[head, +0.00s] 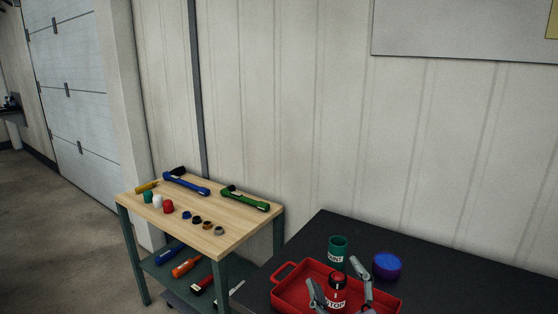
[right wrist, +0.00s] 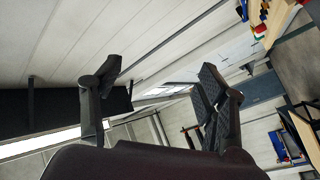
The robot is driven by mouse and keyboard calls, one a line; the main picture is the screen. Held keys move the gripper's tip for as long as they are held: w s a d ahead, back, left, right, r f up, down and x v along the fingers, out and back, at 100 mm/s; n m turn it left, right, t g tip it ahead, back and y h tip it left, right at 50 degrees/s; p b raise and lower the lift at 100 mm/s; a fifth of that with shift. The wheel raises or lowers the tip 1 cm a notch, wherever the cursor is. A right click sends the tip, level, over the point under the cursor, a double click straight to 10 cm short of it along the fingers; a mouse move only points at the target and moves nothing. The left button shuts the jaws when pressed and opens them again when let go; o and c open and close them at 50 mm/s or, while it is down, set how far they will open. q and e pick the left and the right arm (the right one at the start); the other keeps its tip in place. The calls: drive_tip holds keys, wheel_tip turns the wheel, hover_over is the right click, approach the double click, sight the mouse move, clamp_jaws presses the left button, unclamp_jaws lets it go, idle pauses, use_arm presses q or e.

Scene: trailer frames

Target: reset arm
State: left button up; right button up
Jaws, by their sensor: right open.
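My right gripper (head: 333,273) is low in the head view, over the red tray (head: 290,282) on the dark table. Its fingers are apart. A red bottle (head: 336,291) with white lettering shows between them in the picture. In the right wrist view my right gripper (right wrist: 158,76) has nothing between its fingers, only wall and ceiling parts far behind, so it looks empty. The gripper's height above the tray is hard to tell. My left gripper is not in view.
A green can (head: 338,249) stands by the tray's back and a blue-purple round object (head: 387,265) to its right. A wooden-topped workbench (head: 235,232) at left holds blue and green flashlights and several small caps; tools lie on its lower shelf. The dark table's back (head: 325,222) is clear.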

drive_tip(key=s+d+f+m+g+h, duration=0.2)
drive_tip(key=d+f+g, duration=0.1)
drive_tip(key=f, duration=0.3)
drive_tip(key=s+d+f+m+g+h, duration=0.2)
drive_tip(key=d+f+m, duration=0.1)
drive_tip(key=f, duration=0.3)
drive_tip(key=s+d+f+m+g, duration=0.2)
drive_tip(key=s+f+g, duration=0.3)
drive_tip(key=s+f, duration=0.45)
drive_tip(key=s+d+f+m+g, duration=0.15)
drive_tip(key=s+f+g, duration=0.45)
drive_tip(key=s, duration=0.7)
wheel_tip(320, 180, down, 29)
drive_tip(key=s+g, duration=0.2)
drive_tip(key=s, duration=0.1)
drive_tip(key=s+d+f, duration=0.3)
drive_tip(key=s+f, duration=1)
drive_tip(key=s, duration=0.2)
drive_tip(key=shift+s+f+n+g, duration=0.25)
drive_tip(key=shift+f+n+g, duration=0.1)
drive_tip(key=shift+n, duration=0.1)
